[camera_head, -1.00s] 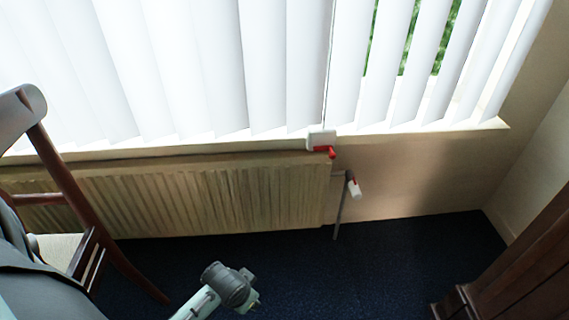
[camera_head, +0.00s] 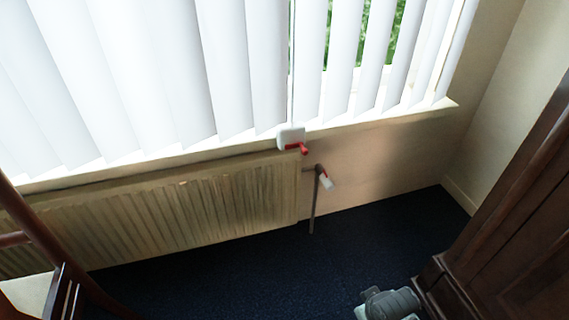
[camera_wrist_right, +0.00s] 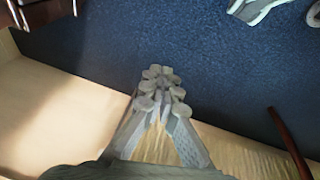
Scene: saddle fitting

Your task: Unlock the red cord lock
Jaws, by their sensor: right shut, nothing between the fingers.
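The cord lock is a small white box (camera_head: 290,136) with a red lever (camera_head: 304,149) at its lower right. It sits at the window sill's front edge, above the right end of the radiator. A thin cord (camera_head: 291,75) runs up from it in front of the blinds. My right gripper (camera_wrist_right: 161,82) is shut and empty in the right wrist view, with dark blue carpet beyond its fingertips. The lock is not recognisable in that view, and the gripper appears apart from it. Part of my arm shows at the bottom right of the head view. My left gripper is not in view.
A wooden chair (camera_head: 72,275) stands at the lower left, a dark wooden cabinet (camera_head: 520,215) at the right.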

